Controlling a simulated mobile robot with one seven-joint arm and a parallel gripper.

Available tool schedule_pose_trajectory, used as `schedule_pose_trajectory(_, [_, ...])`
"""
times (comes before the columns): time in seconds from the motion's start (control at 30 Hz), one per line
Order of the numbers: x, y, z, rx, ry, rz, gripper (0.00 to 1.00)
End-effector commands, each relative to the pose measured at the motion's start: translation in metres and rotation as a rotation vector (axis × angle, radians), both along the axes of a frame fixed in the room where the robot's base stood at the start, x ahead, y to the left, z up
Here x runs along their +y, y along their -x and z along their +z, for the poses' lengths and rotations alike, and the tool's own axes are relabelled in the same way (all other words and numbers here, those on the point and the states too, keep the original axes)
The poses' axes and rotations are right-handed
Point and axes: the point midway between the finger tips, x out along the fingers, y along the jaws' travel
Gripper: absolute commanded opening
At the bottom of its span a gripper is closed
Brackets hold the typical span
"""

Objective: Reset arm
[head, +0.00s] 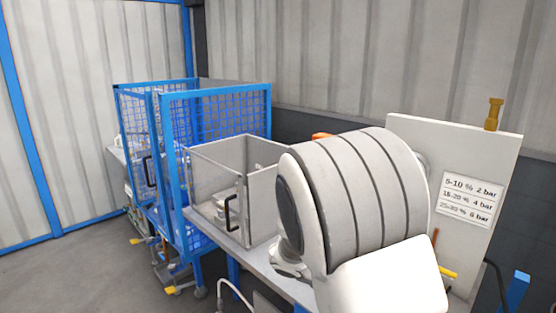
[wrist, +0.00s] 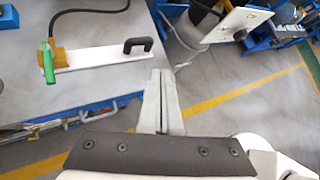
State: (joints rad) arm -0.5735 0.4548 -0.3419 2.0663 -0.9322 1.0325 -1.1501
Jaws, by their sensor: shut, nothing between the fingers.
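My gripper (wrist: 161,76) shows in the wrist view, its two pale fingers pressed together with nothing between them. It hangs over the edge of a grey worktop, with the floor below to the right. In the head view my white arm fills the middle right and hides part of the bench; the gripper cannot be seen there.
In the wrist view, a white bar with a black handle (wrist: 137,46) and a green-handled valve (wrist: 47,62) lie left of my gripper. In the head view, a clear-walled box (head: 215,205), blue mesh cages (head: 215,125) and a labelled panel (head: 465,165) stand along the bench.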

Motion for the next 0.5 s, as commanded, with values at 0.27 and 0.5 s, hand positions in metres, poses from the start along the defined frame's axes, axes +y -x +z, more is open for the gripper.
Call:
schedule_pose_trajectory(0.27, [-0.002,0.055,0.037,-0.337,-0.333,-0.419,0.0])
schedule_pose_trajectory(0.5, [0.009,0.098,0.068,-0.602,-0.586,-0.789,0.0])
